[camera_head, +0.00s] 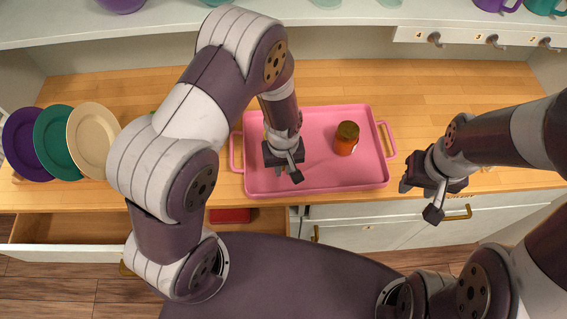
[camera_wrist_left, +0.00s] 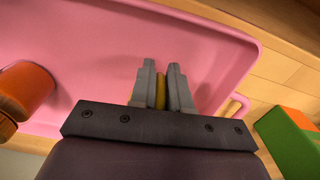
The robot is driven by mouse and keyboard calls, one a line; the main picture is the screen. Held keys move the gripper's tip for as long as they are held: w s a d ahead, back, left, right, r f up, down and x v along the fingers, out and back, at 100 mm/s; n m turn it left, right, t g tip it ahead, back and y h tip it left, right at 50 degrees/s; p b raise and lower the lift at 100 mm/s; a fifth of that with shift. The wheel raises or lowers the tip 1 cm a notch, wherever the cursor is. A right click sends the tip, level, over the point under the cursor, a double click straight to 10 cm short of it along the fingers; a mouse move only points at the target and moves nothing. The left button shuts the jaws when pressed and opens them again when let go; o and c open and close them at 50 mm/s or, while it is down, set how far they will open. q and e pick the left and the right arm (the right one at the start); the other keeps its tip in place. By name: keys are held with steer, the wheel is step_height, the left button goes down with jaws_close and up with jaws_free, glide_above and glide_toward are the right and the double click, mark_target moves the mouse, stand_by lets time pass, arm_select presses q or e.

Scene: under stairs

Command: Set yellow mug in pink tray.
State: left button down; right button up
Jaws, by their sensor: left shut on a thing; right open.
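The pink tray (camera_head: 315,115) lies on the wooden counter and also fills much of the left wrist view (camera_wrist_left: 90,40). My left gripper (camera_head: 285,172) is over the left part of the tray. In the left wrist view its fingers (camera_wrist_left: 160,78) are shut on a narrow yellow piece (camera_wrist_left: 160,93), which appears to be part of the yellow mug. The rest of the mug is hidden by the gripper, and I cannot tell whether it touches the tray. My right gripper (camera_head: 424,192) is open and empty, near the counter's front edge, right of the tray.
An orange jar (camera_head: 346,146) with a dark lid stands in the tray's right half. Purple, teal and cream plates (camera_head: 95,140) stand at the left. A green and orange object (camera_wrist_left: 285,132) is beside the tray. A drawer (camera_head: 65,232) is open below. The counter behind is clear.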

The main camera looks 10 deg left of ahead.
arm_select(q)
steer(key=shift+w+f, duration=0.1)
steer(key=shift+f, duration=0.1)
steer(key=c, duration=1.1)
jaws_free()
steer(key=shift+r, duration=0.55)
steer(key=r, duration=0.3)
steer(key=r+b, duration=0.1)
steer(key=r, duration=0.7)
steer(key=shift+a+r, duration=0.2)
steer(key=shift+a, duration=0.05)
steer(key=s+a+r+m+t, duration=0.1)
steer(key=s+a+r+m, duration=0.3)
steer(key=s+a, duration=0.3)
steer(key=shift+a+m, duration=0.3)
